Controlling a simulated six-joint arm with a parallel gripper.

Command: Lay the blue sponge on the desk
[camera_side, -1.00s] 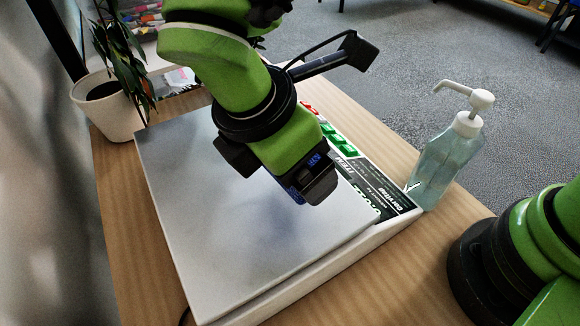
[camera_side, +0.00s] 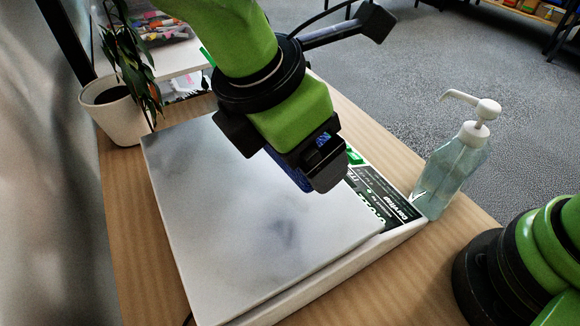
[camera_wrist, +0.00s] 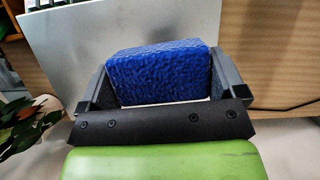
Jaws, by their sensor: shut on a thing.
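The blue sponge (camera_wrist: 163,72) is between the two fingers of my gripper (camera_wrist: 160,85) in the wrist view, and the fingers are shut on it. In the side view my gripper (camera_side: 303,172) is above the right part of the scale's pale plate. Only a strip of the sponge (camera_side: 287,171) shows there, mostly hidden behind the fingers. A soft dark shadow lies on the plate below, so the sponge appears held above it. The wooden desk (camera_side: 127,225) shows around the scale.
The scale's bare plate (camera_side: 215,220) fills most of the desk. A pump bottle (camera_side: 450,172) stands right of the scale's label panel (camera_side: 385,200). A potted plant (camera_side: 115,112) stands at the back left. Bare desk shows in front of the scale and as a narrow strip at left.

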